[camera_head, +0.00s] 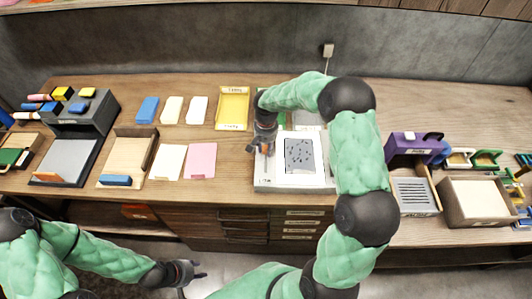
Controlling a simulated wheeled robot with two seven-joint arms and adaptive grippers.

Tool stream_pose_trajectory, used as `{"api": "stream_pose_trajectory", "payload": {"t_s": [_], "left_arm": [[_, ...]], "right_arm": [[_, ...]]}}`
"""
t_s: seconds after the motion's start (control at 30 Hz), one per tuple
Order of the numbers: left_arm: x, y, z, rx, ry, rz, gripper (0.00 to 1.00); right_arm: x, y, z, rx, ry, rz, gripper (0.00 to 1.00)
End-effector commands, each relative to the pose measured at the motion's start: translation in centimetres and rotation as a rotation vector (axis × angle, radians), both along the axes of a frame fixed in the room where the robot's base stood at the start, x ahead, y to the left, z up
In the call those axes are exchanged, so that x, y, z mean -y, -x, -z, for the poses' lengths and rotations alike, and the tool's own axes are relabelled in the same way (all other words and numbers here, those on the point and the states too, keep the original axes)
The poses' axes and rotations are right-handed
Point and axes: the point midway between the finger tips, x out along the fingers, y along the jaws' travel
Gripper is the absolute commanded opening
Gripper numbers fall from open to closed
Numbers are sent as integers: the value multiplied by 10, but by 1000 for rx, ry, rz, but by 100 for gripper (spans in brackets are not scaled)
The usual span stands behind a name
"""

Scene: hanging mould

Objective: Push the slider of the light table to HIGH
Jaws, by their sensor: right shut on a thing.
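The light table (262,183) is a pale box on the wooden bench, right of the middle. A sheet with a grey dotted patch (300,155) lies on its bright top. My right gripper (260,149) points down at the left edge of the light table. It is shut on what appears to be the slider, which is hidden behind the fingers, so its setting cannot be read. My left gripper (198,271) is in front of the bench, below its top and away from the light table. Its fingers are apart and empty.
A yellow tray (233,88) and a pink sheet (200,160) lie left of the light table. A purple holder (408,148) and a brown box (450,208) stand to the right. My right arm hides the light table's right side.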

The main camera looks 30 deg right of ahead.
Motion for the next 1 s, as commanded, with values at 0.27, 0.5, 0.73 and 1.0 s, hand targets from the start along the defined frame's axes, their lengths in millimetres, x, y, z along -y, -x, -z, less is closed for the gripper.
{"api": "stream_pose_trajectory", "payload": {"t_s": [0.27,0.5,0.73,1.0], "left_arm": [[0,0,0,0,0,0,40],[0,0,0,0,0,0,40],[0,0,0,0,0,0,40],[0,0,0,0,0,0,40]], "right_arm": [[3,-4,-2,13,4,0,0],[3,-4,-2,10,4,1,55],[2,-3,-3,9,3,0,55],[3,-4,-37,12,4,0,55]]}}
